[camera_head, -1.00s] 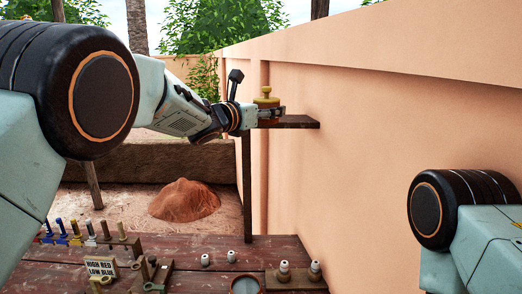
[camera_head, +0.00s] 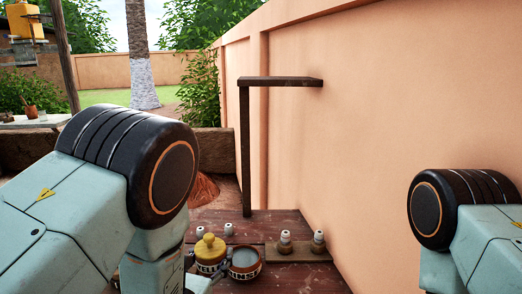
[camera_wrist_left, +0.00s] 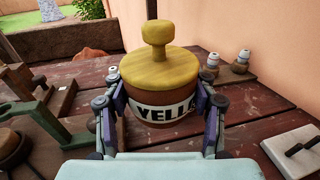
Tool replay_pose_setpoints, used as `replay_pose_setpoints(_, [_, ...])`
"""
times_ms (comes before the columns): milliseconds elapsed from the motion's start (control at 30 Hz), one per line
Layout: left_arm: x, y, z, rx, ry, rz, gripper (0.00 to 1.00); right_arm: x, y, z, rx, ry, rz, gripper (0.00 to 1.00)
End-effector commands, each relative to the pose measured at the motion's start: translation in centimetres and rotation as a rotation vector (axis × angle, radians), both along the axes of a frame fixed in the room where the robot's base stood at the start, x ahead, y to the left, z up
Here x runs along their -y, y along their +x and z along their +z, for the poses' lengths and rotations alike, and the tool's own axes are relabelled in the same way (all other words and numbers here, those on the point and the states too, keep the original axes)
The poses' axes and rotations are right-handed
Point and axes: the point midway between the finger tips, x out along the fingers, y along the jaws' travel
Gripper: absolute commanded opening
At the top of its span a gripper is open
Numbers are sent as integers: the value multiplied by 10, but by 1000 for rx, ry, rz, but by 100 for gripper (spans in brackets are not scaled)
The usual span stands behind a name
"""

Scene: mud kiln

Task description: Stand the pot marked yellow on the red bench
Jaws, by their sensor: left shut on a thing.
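The pot marked yellow (camera_head: 208,262) is a brown pot with a yellow knobbed lid and a white label. In the left wrist view the pot (camera_wrist_left: 158,98) is upright, and the visible label letters read "YELL". My left gripper (camera_wrist_left: 160,90) is shut on it, one finger on each side. The pot is at the red bench (camera_head: 270,226), a reddish-brown plank top, beside an open bowl (camera_head: 245,261). Its base is hidden, so I cannot tell whether it touches the planks. My right gripper is out of view; only that arm shows at the right.
White-topped pegs (camera_head: 285,239) stand on a wooden block right of the bowl. A narrow wooden shelf (camera_head: 285,81) on a post rises behind, empty. The plastered wall (camera_head: 400,110) closes the right side. A flat pale block (camera_wrist_left: 296,150) lies right in the wrist view.

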Motion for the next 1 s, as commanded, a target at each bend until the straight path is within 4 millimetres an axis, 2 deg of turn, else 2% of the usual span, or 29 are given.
replay_pose_setpoints(33, [-13, -18, -19, -6, 3, 42, 0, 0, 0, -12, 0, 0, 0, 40])
replay_pose_setpoints(100, [-29, -38, -29, -4, 1, 93, 0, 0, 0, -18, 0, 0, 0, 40])
replay_pose_setpoints(300, [-59, -79, -43, 0, 0, 188, 0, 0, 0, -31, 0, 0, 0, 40])
replay_pose_setpoints(400, [-67, -90, -44, 3, -1, 210, 0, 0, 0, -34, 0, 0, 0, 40])
replay_pose_setpoints(1000, [-70, -95, -43, 4, -5, 221, 0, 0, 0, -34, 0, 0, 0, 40])
